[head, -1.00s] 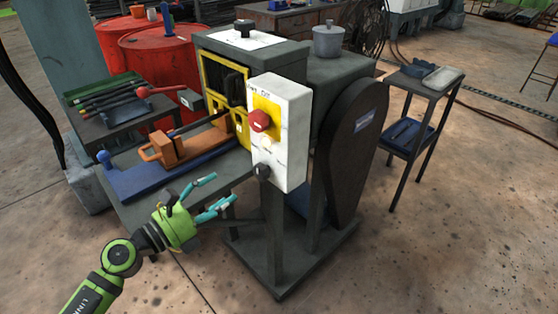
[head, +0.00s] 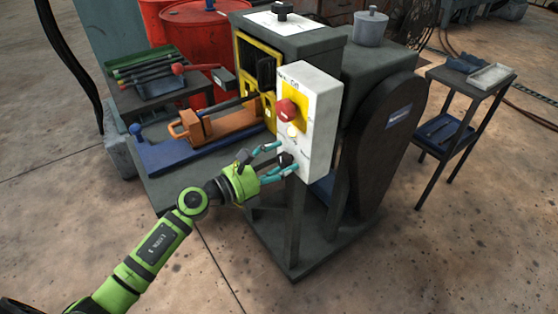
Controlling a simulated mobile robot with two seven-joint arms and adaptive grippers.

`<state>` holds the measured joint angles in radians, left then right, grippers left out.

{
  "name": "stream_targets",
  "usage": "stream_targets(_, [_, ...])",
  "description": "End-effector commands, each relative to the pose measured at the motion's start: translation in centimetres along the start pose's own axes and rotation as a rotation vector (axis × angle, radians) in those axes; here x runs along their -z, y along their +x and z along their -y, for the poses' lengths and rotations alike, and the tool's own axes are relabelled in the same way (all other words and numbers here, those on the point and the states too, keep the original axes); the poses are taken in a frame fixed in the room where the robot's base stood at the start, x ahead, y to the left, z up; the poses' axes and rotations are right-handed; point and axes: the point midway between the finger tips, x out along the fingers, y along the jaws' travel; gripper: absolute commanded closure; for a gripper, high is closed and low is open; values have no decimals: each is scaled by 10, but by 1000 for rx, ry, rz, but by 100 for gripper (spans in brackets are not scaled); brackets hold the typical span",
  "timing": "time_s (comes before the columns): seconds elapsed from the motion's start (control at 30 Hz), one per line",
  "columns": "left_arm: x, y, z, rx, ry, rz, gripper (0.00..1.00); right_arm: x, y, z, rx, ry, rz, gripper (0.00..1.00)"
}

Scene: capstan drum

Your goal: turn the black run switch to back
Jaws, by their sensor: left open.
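The black run switch (head: 286,159) is a small dark knob low on the front of the white control box (head: 322,120). Above it on the box are a white round button (head: 292,131) and a red knob (head: 286,111) on a yellow plate. My left gripper (head: 278,160) is open, with its teal fingertips at the switch, one above and one below it. I cannot tell whether the fingers touch it. The switch's pointing direction is too small to read. My right gripper is not in view.
The box is fixed to a dark grey machine with a black belt guard (head: 386,140) at its right. An orange block (head: 195,128) sits on a blue rail (head: 160,158) at left. A tool tray (head: 148,68), red drums (head: 205,40) and a small side table (head: 470,85) stand around.

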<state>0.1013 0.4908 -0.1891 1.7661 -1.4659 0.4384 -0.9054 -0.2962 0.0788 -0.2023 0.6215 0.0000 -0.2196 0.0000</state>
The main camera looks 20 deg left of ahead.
Motion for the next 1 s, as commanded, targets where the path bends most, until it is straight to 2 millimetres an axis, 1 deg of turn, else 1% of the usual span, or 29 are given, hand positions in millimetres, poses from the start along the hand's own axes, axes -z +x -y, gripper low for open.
stream_targets(0.1, [0,0,0,0,0,0,34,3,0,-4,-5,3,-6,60])
stream_targets(0.17, [0,0,0,0,0,0,58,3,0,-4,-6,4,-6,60])
stream_targets(0.2, [0,0,0,0,0,0,74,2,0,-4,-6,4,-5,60])
stream_targets(0.23, [0,0,0,0,0,0,86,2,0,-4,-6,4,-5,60])
stream_targets(0.27, [0,0,0,0,0,0,91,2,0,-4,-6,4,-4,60])
stream_targets(0.47, [-1,0,0,0,-3,3,91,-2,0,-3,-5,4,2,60])
stream_targets(0.67, [-3,0,0,0,-43,4,91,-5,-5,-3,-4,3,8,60])
stream_targets(0.87, [-5,0,0,0,-157,5,91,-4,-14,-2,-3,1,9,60])
stream_targets(1.0, [-7,0,-1,-1,-273,6,91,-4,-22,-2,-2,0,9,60])
